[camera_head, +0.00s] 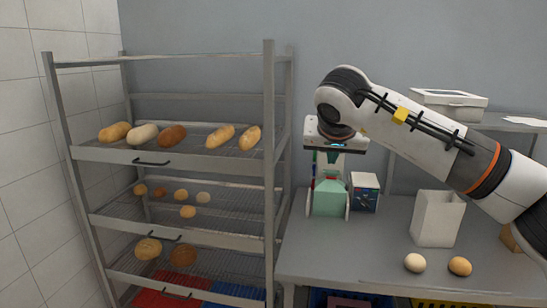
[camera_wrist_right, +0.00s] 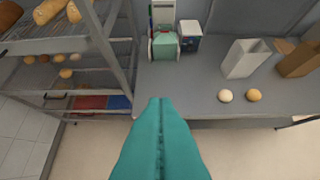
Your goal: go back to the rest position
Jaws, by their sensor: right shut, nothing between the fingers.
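My right arm comes in from the right in the head view. Its gripper (camera_head: 332,160) points down in front of the wall, above the back left part of the grey table (camera_head: 390,262). In the right wrist view the teal fingers of the right gripper (camera_wrist_right: 160,101) are pressed together with nothing between them. Part of the fingers is hard to make out in the head view against the green and white device behind. My left gripper is in neither view.
A metal rack (camera_head: 269,180) with breads and rolls on its shelves stands left of the gripper.

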